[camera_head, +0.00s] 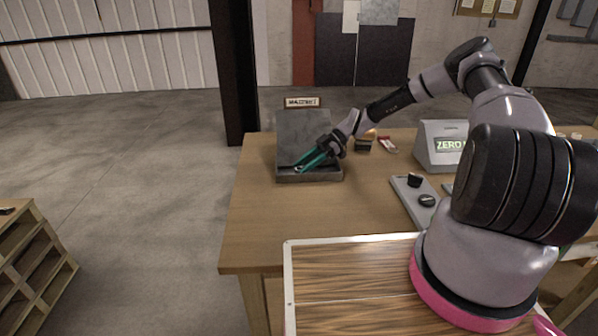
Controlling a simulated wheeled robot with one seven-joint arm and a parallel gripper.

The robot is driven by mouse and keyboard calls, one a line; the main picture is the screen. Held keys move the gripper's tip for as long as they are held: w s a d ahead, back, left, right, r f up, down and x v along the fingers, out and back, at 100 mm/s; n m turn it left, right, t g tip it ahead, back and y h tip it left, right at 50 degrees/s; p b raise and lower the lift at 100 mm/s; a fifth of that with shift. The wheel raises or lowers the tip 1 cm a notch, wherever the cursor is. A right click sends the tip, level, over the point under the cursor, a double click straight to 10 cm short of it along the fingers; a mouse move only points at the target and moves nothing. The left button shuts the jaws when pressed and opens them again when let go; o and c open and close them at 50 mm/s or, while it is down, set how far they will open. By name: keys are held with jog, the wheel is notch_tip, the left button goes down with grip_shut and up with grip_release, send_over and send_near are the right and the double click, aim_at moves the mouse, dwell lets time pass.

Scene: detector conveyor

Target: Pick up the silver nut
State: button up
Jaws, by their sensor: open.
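My gripper (309,160) has long green fingers and is open. It points down and left into the front of a grey tray-like stand (290,179) on the wooden table. A small silver thing, which looks like the silver nut (299,168), shows close to the fingertips. It is too small to tell whether the fingers touch it. The fingers and the stand's low front edge partly hide that area.
A sign reading "MAGNET" (303,102) tops the stand's sloped back. To the right are a grey box with a "ZERO" display (441,143) and a grey panel with black knobs (411,196). The wooden table (262,225) is clear in front of the stand.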

jog(key=shift+c, duration=0.3)
grip_shut()
jog(key=shift+r, duration=0.15)
